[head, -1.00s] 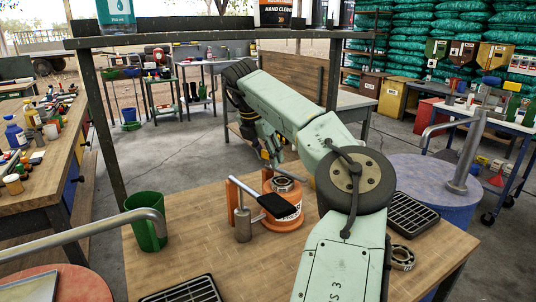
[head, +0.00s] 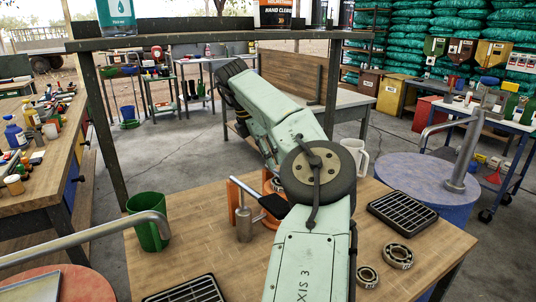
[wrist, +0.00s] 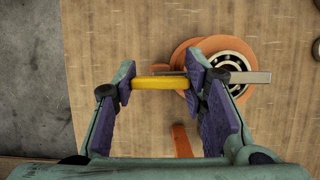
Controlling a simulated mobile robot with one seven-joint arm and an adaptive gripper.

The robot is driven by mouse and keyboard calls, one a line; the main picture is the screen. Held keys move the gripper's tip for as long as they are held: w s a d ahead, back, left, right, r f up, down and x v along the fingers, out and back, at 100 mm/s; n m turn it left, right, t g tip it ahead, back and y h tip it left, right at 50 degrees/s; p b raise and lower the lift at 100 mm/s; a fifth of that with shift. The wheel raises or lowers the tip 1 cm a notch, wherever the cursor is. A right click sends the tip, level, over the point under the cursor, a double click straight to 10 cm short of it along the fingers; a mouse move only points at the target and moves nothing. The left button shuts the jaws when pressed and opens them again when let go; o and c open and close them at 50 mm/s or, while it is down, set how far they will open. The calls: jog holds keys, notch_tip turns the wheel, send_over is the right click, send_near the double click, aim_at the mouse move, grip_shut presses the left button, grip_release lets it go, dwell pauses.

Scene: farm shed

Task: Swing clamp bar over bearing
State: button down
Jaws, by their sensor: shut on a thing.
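The clamp bar (wrist: 250,77) has a yellow grip (wrist: 158,83) and a grey metal end. In the wrist view the yellow grip lies between my gripper's (wrist: 165,88) purple-padded fingers, shut on it. The grey end reaches right, past the right finger, across the lower part of the bearing (wrist: 230,58) as seen from above. I cannot tell whether it touches. The bearing sits in a round orange fixture (wrist: 180,53).
A green mug (head: 149,232) is left, a white mug (head: 355,155) behind. Two loose bearings (head: 398,256) and a black grate (head: 403,212) are right.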

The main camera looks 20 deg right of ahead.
jog(key=shift+r, duration=0.1)
jog(key=c, duration=1)
grip_release()
jog(key=shift+o, duration=0.2)
jog(key=shift+a+r, duration=0.15)
jog(key=shift+r, duration=0.1)
jog(key=s+a+r, duration=0.2)
jog(key=s+a, duration=0.1)
jog(key=a, duration=0.9)
jog(key=shift+s+a, duration=0.15)
jog(key=shift+a, duration=0.05)
